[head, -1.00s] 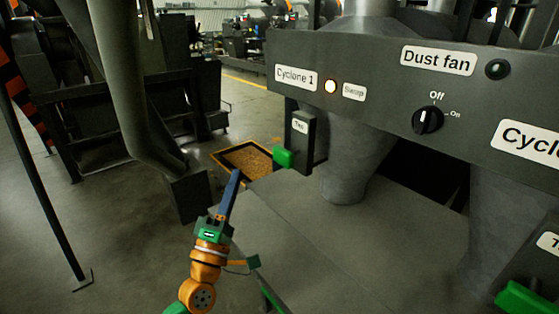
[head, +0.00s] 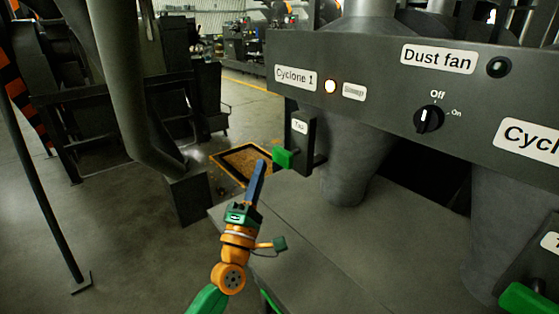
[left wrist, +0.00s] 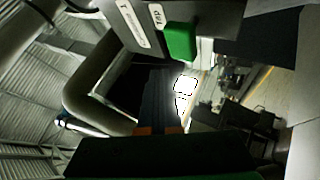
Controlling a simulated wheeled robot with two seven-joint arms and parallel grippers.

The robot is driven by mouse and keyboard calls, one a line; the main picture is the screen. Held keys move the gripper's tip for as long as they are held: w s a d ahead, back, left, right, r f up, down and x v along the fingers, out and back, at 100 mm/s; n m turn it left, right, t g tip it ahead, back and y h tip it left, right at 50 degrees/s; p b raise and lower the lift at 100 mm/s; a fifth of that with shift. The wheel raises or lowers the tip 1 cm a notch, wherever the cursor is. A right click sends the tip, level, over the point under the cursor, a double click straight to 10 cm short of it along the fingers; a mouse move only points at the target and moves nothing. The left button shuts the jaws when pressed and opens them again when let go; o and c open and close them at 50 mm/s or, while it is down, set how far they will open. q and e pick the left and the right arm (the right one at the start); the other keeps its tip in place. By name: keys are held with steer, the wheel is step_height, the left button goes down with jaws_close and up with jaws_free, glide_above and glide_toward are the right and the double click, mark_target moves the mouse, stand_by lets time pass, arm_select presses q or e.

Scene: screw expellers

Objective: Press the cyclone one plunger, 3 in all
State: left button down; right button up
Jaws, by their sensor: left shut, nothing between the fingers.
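The cyclone one plunger is a green block (head: 283,157) sticking out of the left side of a dark box labelled "Tap" (head: 300,128), under the "Cyclone 1" label (head: 296,78). My left gripper (head: 262,164) is shut and empty, its blue fingers pointing up just left of the plunger. A small gap seems to remain, but contact is hard to tell. In the left wrist view the green plunger (left wrist: 180,42) is above and slightly right of the dark fingers (left wrist: 163,80). My right gripper is not in view.
A lit lamp (head: 330,87) and a dust fan knob (head: 428,119) are on the grey panel. Another green block (head: 527,299) is at lower right. A tray of grain (head: 240,160) lies behind the gripper. A grey platform (head: 330,245) spreads below; a pipe (head: 125,90) stands left.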

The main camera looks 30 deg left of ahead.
mark_target(279, 157)
arm_select(q)
steer(key=shift+w+d, duration=0.2)
steer(key=shift+w, duration=0.3)
steer(key=shift+w+d, duration=0.2)
steer(key=shift+w, duration=0.25)
steer(key=shift+w, duration=0.1)
stand_by(1.3)
steer(key=shift+w+d, duration=0.15)
steer(key=shift+w, duration=0.15)
steer(key=shift+w+d+b, duration=0.2)
steer(key=shift+w+b, duration=0.2)
steer(key=shift+w, duration=0.15)
steer(key=shift+w+d+b, duration=0.2)
steer(key=shift+w+b, duration=0.15)
steer(key=shift+w, duration=0.15)
stand_by(1.1)
steer(key=shift+s+r, duration=0.1)
steer(key=shift+s+a+p, duration=0.2)
steer(key=shift+s+p, duration=0.1)
steer(key=shift+s, duration=0.15)
steer(key=shift+s+a, duration=0.3)
steer(key=shift+s, duration=0.55)
